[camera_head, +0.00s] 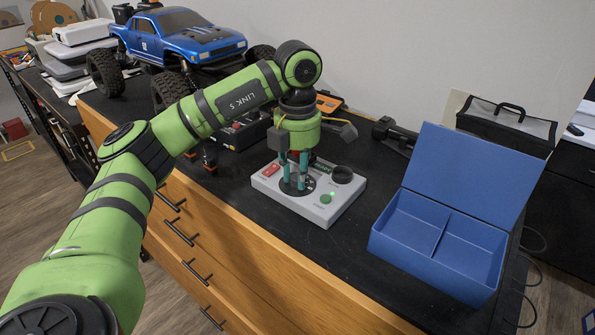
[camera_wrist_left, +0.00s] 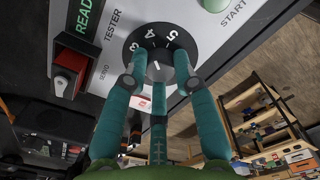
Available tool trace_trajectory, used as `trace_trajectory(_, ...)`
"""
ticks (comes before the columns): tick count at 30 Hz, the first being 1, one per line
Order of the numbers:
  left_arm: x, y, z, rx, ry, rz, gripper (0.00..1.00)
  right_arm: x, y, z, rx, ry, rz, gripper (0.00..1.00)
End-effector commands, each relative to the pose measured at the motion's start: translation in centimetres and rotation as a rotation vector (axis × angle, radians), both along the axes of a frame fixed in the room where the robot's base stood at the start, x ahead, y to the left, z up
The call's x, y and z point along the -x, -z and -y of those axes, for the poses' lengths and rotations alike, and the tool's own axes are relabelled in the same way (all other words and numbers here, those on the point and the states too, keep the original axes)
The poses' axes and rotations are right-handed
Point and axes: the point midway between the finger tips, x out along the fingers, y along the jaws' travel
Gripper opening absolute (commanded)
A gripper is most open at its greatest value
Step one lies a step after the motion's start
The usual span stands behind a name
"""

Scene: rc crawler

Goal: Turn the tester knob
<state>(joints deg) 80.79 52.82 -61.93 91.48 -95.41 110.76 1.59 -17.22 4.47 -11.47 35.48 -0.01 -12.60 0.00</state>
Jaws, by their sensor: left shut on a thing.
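The grey tester box (camera_head: 325,208) sits on the black bench top, with a round black numbered dial on its face. My left gripper (camera_head: 294,188) reaches down from above onto this dial. The wrist view shows the dial closely, with the tester knob (camera_wrist_left: 158,70) at its middle and the numbers 3, 4 and 5 on its ring. The teal fingers of my left gripper (camera_wrist_left: 160,82) are shut around the knob and partly hide it. A lit green START button (camera_head: 326,198) lies near the box's front edge. My right gripper is in neither view.
An open blue two-compartment case (camera_head: 399,247) stands to the right of the tester. A blue truck (camera_head: 190,40) stands behind my left arm at the back left. A black bag (camera_head: 506,124) is at the back right. Bare bench lies between tester and case.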

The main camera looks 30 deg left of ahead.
Motion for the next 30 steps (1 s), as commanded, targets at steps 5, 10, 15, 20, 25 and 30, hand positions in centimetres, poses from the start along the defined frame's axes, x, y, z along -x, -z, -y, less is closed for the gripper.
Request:
trace_trajectory(5,0.0,0.1,0.0,0.0,-0.001,-0.002,0.52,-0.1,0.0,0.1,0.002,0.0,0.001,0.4)
trace_trajectory(10,0.0,0.0,0.0,0.0,-0.001,-0.001,0.52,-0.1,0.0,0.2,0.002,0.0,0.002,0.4)
trace_trajectory(15,0.0,-0.5,0.0,0.001,-0.002,0.002,0.52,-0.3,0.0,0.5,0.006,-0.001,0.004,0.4)
trace_trajectory(20,-0.1,-2.9,0.1,0.003,-0.001,0.004,0.52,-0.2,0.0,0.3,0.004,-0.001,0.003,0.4)
trace_trajectory(25,-0.1,-5.9,0.0,0.0,-0.002,0.006,0.52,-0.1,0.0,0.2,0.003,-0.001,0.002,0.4)
trace_trajectory(30,-0.1,-8.6,0.0,-0.001,-0.003,0.003,0.52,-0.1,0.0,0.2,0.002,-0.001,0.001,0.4)
